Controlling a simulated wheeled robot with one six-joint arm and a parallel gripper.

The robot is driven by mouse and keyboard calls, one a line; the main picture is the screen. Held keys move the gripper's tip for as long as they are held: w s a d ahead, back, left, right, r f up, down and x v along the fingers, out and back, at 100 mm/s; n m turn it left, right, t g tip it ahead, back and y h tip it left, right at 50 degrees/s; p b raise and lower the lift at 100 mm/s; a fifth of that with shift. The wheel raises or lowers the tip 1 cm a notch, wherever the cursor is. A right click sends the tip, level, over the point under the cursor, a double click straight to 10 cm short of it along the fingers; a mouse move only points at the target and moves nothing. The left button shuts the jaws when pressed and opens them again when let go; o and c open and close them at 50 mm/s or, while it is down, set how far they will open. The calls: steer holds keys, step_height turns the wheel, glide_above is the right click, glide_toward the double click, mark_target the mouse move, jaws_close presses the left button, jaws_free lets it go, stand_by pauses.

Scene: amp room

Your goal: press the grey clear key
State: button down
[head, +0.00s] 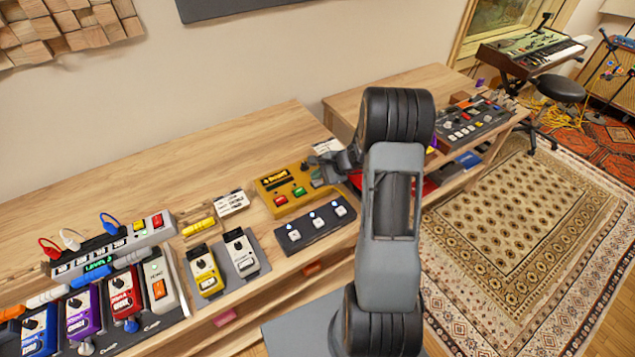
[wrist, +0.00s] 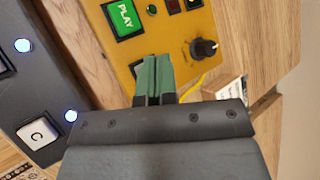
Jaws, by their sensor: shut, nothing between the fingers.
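The yellow box (head: 268,190) stands on the wooden desk with a dark display, a red key (head: 280,200) and a green key (head: 299,191). In the wrist view the yellow box (wrist: 180,30) shows a green PLAY key (wrist: 124,17) and a black knob (wrist: 204,48). My gripper (head: 318,181) is over the right end of the box. Its fingers (wrist: 155,60) are together and empty, between the PLAY key and the knob in the picture. I cannot make out a grey clear key; the fingers may cover it. I cannot tell whether the fingertips touch the box.
A dark three-switch pedal (head: 314,225) lies in front of the yellow box; its C switch (wrist: 38,133) shows in the wrist view. Yellow and grey pedals (head: 205,270) stand to the left. A mixer-like unit (head: 470,122) is on the right desk.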

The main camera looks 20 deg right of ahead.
mark_target(318, 183)
steer(key=shift+f+b, duration=0.95)
steer(key=shift+b, duration=0.2)
stand_by(0.7)
steer(key=shift+r, duration=0.2)
steer(key=shift+r+p, duration=0.55)
steer(key=shift+r, duration=0.2)
steer(key=shift+r, duration=0.1)
steer(key=shift+r+p, duration=1.6)
steer(key=shift+r, duration=0.85)
